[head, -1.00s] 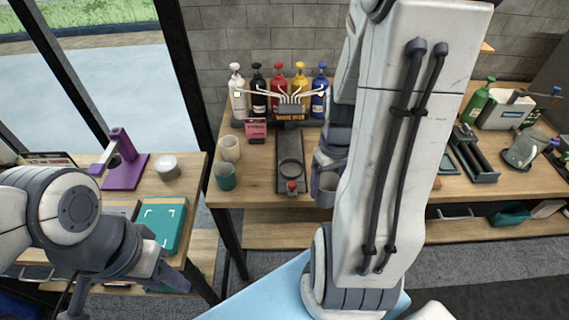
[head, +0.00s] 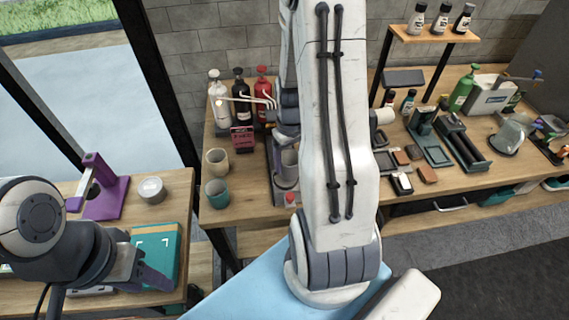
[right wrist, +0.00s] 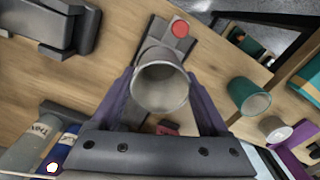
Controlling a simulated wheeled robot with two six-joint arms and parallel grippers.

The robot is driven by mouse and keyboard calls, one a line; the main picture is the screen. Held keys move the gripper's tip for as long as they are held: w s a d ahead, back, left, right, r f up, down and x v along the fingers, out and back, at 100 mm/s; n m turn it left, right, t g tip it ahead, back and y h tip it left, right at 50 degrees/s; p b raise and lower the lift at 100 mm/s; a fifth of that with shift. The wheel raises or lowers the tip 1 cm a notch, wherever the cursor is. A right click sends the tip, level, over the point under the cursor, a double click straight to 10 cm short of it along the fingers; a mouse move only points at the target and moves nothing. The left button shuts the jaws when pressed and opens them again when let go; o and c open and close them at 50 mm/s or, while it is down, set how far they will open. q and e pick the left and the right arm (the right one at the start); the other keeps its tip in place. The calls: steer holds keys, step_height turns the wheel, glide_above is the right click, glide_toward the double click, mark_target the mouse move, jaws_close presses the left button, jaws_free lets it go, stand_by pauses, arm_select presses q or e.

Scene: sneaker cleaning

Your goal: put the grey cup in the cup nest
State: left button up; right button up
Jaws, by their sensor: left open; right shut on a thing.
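The grey cup (right wrist: 162,88) is between the purple fingers of my right gripper (right wrist: 160,80), which is shut on it. In the head view the cup (head: 287,168) is upright over the dark strip-shaped stand (head: 278,192) with a red button. The cup nest, a ring on that stand, is hidden by the cup and my arm; I cannot tell whether the cup is inside it or above it. My left gripper (head: 152,277) is open and empty near the teal box at the lower left.
A cream cup (head: 217,162) and a teal cup (head: 217,193) stand left of the stand. Several pump bottles (head: 238,100) stand behind it. A purple press (head: 104,190) and a teal box (head: 158,250) are on the left table. Small blocks and trays lie to the right.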

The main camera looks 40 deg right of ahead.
mark_target(286, 157)
steer(key=w+f, duration=0.1)
steer(key=w, duration=0.1)
steer(key=shift+w+d+f, duration=0.4)
step_height(286, 157, down, 4)
steer(key=shift+r+p, duration=0.15)
steer(key=shift+p, duration=0.6)
steer(key=shift+f, duration=0.2)
steer(key=shift+f, duration=0.15)
steer(key=o, duration=1.3)
